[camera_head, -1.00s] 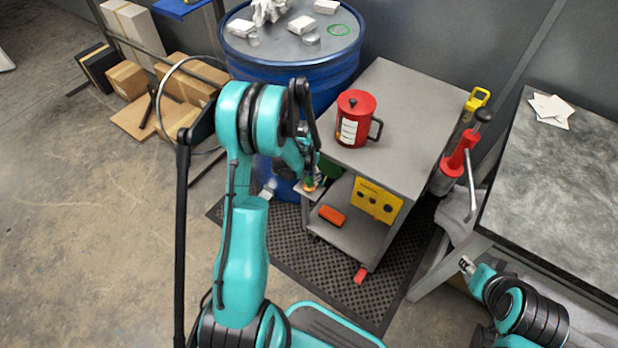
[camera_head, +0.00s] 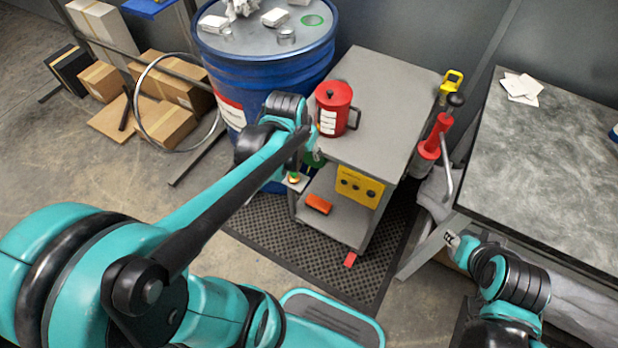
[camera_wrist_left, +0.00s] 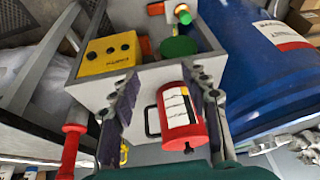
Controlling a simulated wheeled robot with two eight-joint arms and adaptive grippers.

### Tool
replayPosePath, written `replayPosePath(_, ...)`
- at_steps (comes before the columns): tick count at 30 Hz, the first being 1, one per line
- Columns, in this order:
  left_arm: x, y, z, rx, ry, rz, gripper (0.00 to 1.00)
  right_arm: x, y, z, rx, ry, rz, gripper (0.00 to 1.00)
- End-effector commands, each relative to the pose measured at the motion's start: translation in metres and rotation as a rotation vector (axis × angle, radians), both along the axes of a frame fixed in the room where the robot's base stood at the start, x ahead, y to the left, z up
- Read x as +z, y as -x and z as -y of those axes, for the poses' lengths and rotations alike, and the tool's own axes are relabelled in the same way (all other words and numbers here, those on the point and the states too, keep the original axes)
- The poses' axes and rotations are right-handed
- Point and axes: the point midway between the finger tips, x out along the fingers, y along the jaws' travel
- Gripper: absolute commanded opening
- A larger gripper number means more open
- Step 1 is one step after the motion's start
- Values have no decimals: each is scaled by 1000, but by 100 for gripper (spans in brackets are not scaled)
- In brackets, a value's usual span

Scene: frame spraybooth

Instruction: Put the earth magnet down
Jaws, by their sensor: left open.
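My left gripper (camera_wrist_left: 167,86) is open, with its two fingers spread and nothing held between them. In the head view it is mostly hidden by my own arm, beside the left edge of the grey cart (camera_head: 385,90). No object is clearly recognisable as the earth magnet. A round green piece (camera_wrist_left: 178,47) lies beyond the fingertips, and shows partly in the head view (camera_head: 315,158). A small orange-and-green piece (camera_head: 293,178) sits on a side plate of the cart. My right gripper (camera_head: 453,240) is small at the lower right, its jaws unclear.
A red pot (camera_head: 333,108) stands on the cart top, close to the left gripper. A yellow box (camera_head: 360,186) and an orange item (camera_head: 318,204) are lower in the cart. The blue drum (camera_head: 290,62) is behind left; a grey-topped table (camera_head: 560,150) is right.

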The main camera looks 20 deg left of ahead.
Motion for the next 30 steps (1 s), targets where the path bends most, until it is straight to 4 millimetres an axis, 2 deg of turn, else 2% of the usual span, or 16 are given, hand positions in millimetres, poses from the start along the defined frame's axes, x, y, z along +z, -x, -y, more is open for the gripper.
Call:
replayPosePath(1,11,16,12,-2,2,28,46,0,0,0,0,0,0,40)
replayPosePath(6,35,60,40,7,16,125,46,0,0,0,0,0,0,40)
replayPosePath(12,41,95,58,14,39,206,46,0,0,0,0,0,0,40)
replayPosePath(17,41,105,63,18,49,233,46,0,0,0,0,0,0,40)
replayPosePath(30,41,105,63,19,49,236,46,0,0,0,0,0,0,40)
